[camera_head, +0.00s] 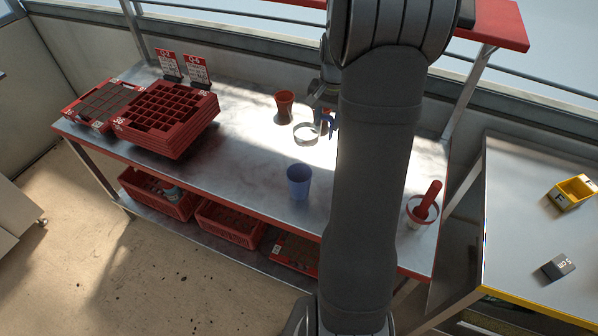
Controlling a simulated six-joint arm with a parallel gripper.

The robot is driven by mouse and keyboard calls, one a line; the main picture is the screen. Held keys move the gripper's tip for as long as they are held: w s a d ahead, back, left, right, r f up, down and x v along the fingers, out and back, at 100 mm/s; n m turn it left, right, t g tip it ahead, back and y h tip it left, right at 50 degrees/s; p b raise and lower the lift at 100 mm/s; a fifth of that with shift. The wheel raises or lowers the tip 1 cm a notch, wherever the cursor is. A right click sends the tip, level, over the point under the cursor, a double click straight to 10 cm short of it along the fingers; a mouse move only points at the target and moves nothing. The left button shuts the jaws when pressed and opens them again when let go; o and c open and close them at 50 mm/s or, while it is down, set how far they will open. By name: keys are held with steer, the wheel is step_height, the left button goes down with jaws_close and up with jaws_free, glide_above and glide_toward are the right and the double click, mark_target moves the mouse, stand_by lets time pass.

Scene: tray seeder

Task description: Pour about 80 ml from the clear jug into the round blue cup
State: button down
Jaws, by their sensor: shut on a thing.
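The round blue cup (299,183) stands upright on the metal bench, near its front edge. The clear jug (306,133) is behind it, close to the cup's upper right in the picture. Its pale rim shows as a ring; its clear walls and any liquid are hard to make out against the bright bench. My gripper (328,121) is at the jug's right side and shut on it. My arm hides part of the grip, and I cannot tell whether the jug touches the bench or is tilted.
A red cup (285,107) stands behind the jug; another reddish object (326,128) is partly hidden beside my gripper. Red seed trays (170,145) fill the left end. A white pot with a red tool (423,210) stands at right. The bench left of the blue cup is clear.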

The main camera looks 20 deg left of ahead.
steer(key=w+d+r+n, duration=0.2)
steer(key=d+n, duration=0.4)
steer(key=d, duration=0.7)
steer(key=shift+r, duration=0.2)
steer(key=shift+s+d, duration=0.1)
steer(key=shift+s, duration=0.05)
steer(key=s+a+f+t+h, duration=0.3)
steer(key=s+a+t+h, duration=0.3)
steer(key=a+h, duration=0.2)
steer(key=shift+a+f+n+h, duration=0.2)
steer(key=shift+f+n+h, duration=0.1)
steer(key=shift+f+h, duration=0.1)
stand_by(0.3)
steer(key=shift+s+a+r+t+h, duration=0.35)
steer(key=shift+a+r+t+h, duration=0.05)
steer(key=shift+r+t, duration=0.1)
steer(key=shift+a, duration=0.1)
stand_by(0.4)
steer(key=shift+s+a+r+t+h+p, duration=0.5)
steer(key=shift+a+t+h, duration=0.2)
steer(key=shift+h, duration=0.2)
stand_by(1.9)
